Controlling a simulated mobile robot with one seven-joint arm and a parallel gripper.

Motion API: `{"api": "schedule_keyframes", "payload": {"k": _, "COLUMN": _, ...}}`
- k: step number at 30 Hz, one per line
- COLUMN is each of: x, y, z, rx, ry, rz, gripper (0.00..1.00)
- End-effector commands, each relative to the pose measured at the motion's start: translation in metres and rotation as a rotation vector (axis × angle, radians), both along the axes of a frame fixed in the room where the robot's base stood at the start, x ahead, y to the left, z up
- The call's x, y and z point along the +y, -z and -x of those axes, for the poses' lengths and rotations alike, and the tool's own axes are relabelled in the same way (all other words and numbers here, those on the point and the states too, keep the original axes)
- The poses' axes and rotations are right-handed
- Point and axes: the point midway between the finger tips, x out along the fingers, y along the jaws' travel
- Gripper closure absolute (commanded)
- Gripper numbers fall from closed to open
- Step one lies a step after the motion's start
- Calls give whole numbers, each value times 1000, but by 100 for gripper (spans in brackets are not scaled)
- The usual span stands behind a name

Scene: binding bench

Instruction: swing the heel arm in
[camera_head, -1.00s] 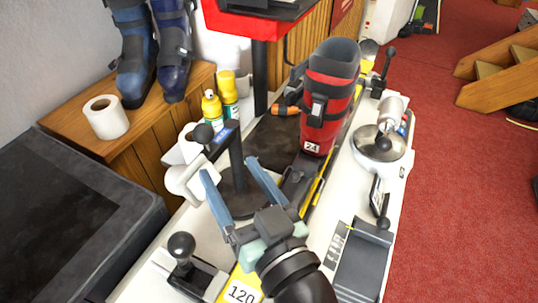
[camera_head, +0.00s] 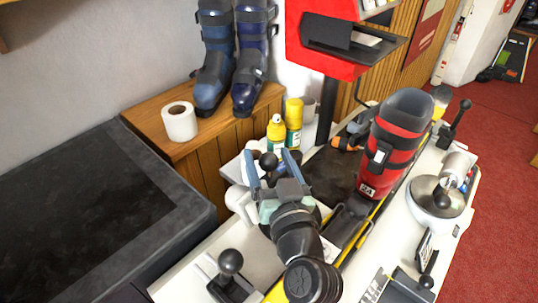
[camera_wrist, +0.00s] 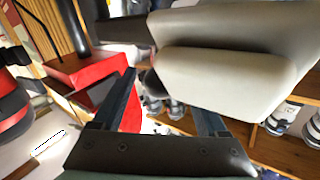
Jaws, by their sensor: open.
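In the head view a dark knob (camera_head: 268,160) shows on an arm left of the red ski boot, with pale rounded pads (camera_head: 238,198) beside it. I take this to be the heel arm; its post is mostly hidden behind my gripper. My gripper (camera_head: 271,157) is open, its two blue-grey fingers pointing away from me, one on each side of the knob in the picture. I cannot tell whether they touch it. In the wrist view a large pale grey pad (camera_wrist: 225,80) fills the upper right, close to my open fingers (camera_wrist: 165,85). The red boot (camera_head: 392,145) stands upright on the ski.
Yellow bottles (camera_head: 293,118) and a paper roll (camera_head: 180,122) stand behind. A red stand (camera_head: 335,42) rises at the back. A ball-knob lever (camera_head: 230,265) is at the front, and a round metal dish (camera_head: 437,197) lies at right. Open floor is at far right.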

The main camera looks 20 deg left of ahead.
Motion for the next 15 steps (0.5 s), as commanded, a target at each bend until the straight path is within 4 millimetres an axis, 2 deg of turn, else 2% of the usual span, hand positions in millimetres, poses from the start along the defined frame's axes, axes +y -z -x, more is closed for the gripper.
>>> {"api": "schedule_keyframes", "payload": {"k": 8, "x": 1, "y": 0, "z": -1, "rx": 1, "ry": 0, "rz": 1, "gripper": 26}}
{"api": "schedule_keyframes", "payload": {"k": 15, "x": 1, "y": 0, "z": -1, "rx": 1, "ry": 0, "rz": 1, "gripper": 69}}
